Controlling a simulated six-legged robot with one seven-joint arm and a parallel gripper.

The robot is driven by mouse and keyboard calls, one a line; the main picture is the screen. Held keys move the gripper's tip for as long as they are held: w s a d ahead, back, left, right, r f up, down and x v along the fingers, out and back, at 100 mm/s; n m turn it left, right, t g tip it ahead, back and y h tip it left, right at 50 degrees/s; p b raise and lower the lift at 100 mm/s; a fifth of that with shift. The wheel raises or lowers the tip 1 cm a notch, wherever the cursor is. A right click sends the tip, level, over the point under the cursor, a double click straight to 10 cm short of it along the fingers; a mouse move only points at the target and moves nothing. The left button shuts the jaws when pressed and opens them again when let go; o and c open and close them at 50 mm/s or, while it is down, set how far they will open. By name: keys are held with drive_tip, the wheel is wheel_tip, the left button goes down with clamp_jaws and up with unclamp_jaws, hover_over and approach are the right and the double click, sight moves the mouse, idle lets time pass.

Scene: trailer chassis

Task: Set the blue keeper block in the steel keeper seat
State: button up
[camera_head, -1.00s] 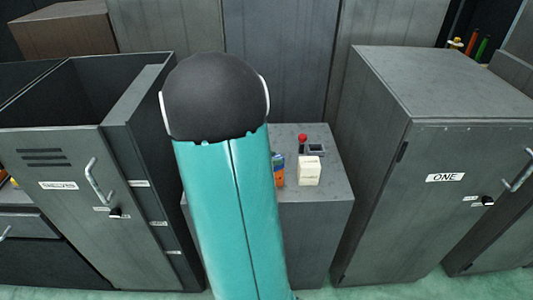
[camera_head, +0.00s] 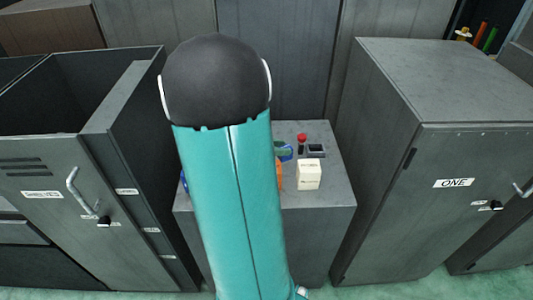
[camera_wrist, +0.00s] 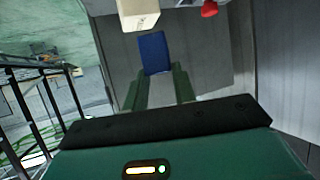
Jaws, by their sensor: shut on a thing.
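The blue keeper block (camera_wrist: 154,53) is held between the green fingers of my gripper (camera_wrist: 160,71) in the wrist view. A bit of blue beside a green fingertip also shows right of my arm in the head view (camera_head: 287,153). A small grey square frame with a dark opening, apparently the steel keeper seat (camera_head: 317,156), sits on the grey pedestal top (camera_head: 328,190). The block is left of this frame in the head view, apart from it; its height above the top is unclear. The seat is not clearly visible in the wrist view.
A cream box (camera_head: 308,174) stands just in front of the seat, and a red knob (camera_head: 302,138) is at its left. An orange item (camera_head: 280,177) is partly hidden by my arm. Tall grey cabinets flank the pedestal, one labelled ONE (camera_head: 453,183).

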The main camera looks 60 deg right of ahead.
drive_tip(key=w+d+f, duration=0.2)
drive_tip(key=d+f, duration=0.1)
drive_tip(key=d, duration=0.1)
drive_tip(key=w+d+f, duration=0.2)
drive_tip(key=d+f, duration=0.1)
drive_tip(key=w+d+f, duration=0.2)
drive_tip(key=d+f, duration=0.1)
drive_tip(key=d, duration=0.1)
drive_tip(key=shift+d+f, duration=0.2)
drive_tip(key=shift+d, duration=0.1)
drive_tip(key=shift+w+d+f, duration=0.15)
drive_tip(key=shift+f, duration=1.6)
drive_tip(key=shift+f, duration=0.15)
drive_tip(key=o, duration=1)
drive_tip(key=shift+o, duration=0.2)
